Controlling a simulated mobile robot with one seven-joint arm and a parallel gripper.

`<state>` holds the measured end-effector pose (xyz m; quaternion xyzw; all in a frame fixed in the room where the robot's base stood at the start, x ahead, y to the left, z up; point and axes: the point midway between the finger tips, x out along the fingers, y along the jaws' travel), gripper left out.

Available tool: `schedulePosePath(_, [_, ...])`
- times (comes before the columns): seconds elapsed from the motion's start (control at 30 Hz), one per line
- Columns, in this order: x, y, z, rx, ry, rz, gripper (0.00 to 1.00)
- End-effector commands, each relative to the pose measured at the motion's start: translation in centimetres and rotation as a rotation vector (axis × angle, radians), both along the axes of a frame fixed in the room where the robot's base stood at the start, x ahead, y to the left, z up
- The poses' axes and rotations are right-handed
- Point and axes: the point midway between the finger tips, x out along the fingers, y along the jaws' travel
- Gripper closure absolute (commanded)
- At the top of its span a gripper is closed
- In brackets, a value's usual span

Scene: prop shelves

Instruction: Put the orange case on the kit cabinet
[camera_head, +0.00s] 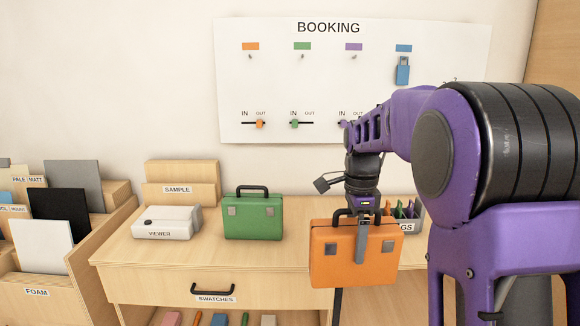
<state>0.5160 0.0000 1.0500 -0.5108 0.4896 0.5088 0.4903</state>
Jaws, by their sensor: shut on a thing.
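The orange case (335,258) hangs upright from my gripper (363,222) in the camera_head view, right of the middle. My gripper is shut on it near its dark handle, and a grey finger lies across the case's front. The case overlaps the front edge of a wooden cabinet (130,256) in the picture; I cannot tell whether they touch. This cabinet has a drawer labelled SWATCHES, and no label reading "kit" is visible. My arm hides the cabinet's right side.
A green case (253,215) and a white VIEWER box (163,222) stand on the cabinet top. A SAMPLE holder (180,188) is behind them. A grey bin (409,219) is partly hidden behind the orange case. The top between the green and orange cases is clear. A BOOKING board (340,80) hangs behind.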

Motion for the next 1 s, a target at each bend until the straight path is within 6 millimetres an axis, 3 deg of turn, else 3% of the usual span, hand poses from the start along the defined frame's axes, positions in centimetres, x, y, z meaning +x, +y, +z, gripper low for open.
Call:
schedulePosePath(0.27, [-1.0,-0.2,-5.6,-0.004,0.005,0.416,1.0])
schedulePosePath(0.6, [-4.1,-0.2,-13.2,-0.004,0.006,1.039,1.0])
schedulePosePath(0.8, [-6.2,-0.1,-16.3,-0.004,0.003,1.338,1.0])
schedulePosePath(1.0, [-7.4,0.0,-17.8,-0.004,0.001,1.5,1.0])
